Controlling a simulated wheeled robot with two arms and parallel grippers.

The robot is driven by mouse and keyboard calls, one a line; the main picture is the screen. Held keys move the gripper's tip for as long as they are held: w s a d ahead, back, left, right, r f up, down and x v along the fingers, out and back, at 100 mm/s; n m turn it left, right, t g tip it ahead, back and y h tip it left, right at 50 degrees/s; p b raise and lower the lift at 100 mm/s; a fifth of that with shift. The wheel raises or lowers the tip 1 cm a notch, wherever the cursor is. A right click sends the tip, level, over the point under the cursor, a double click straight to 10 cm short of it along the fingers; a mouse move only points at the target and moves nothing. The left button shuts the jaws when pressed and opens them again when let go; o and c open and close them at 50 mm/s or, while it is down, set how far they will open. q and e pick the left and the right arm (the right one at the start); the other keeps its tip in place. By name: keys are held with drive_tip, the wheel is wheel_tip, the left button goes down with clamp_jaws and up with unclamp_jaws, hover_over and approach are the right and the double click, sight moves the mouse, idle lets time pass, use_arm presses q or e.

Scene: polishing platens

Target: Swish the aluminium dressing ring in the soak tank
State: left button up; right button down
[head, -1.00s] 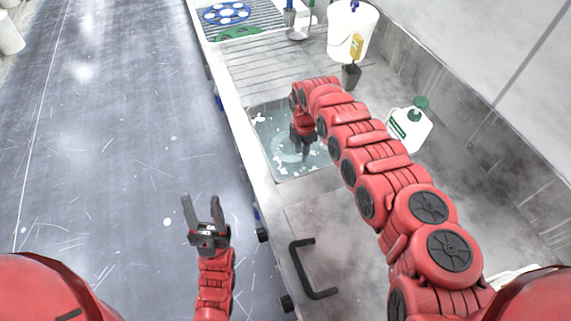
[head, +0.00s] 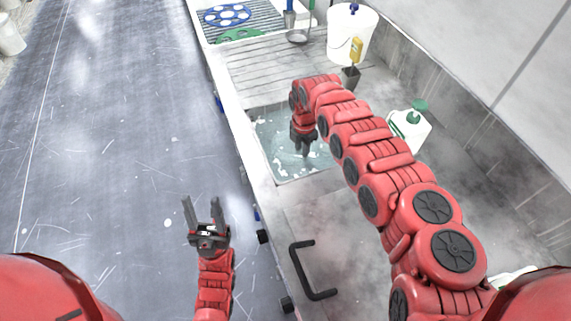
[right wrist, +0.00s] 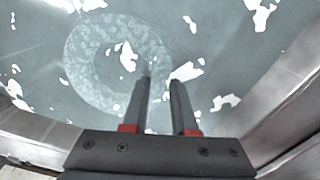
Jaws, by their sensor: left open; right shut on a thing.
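The soak tank (head: 262,157) is set into the bench and holds cloudy water with white foam patches. My right gripper (head: 304,153) reaches down into it. In the right wrist view the dressing ring (right wrist: 83,70) is a pale, faint ring under the water. My right gripper's fingers (right wrist: 160,85) are shut on its near edge, with a gap between them; the grip itself is blurred by the water. In the head view the ring can hardly be made out. My left gripper (head: 202,205) is open and empty above the floor, left of the bench.
A white bottle with a green cap (head: 410,127) stands right of the tank. A white bucket (head: 352,35) and a ridged drainboard (head: 275,70) lie beyond it. A black handle (head: 308,270) is on the near bench top. Tank walls surround my right gripper.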

drive_tip(key=shift+f+b, duration=0.55)
drive_tip(key=shift+f, duration=0.2)
drive_tip(key=shift+w, duration=0.1)
drive_tip(key=shift+r, duration=0.2)
drive_tip(key=shift+r+p, duration=0.85)
drive_tip(key=shift+r, duration=0.2)
drive_tip(key=shift+f+b, duration=1.1)
drive_tip(key=shift+f, duration=0.15)
drive_tip(key=shift+r, duration=0.15)
wheel_tip(320, 180, up, 5)
drive_tip(key=p, duration=0.3)
drive_tip(key=shift+p, duration=0.3)
wheel_tip(320, 180, up, 7)
drive_tip(key=p, duration=0.4)
drive_tip(key=shift+r, duration=0.2)
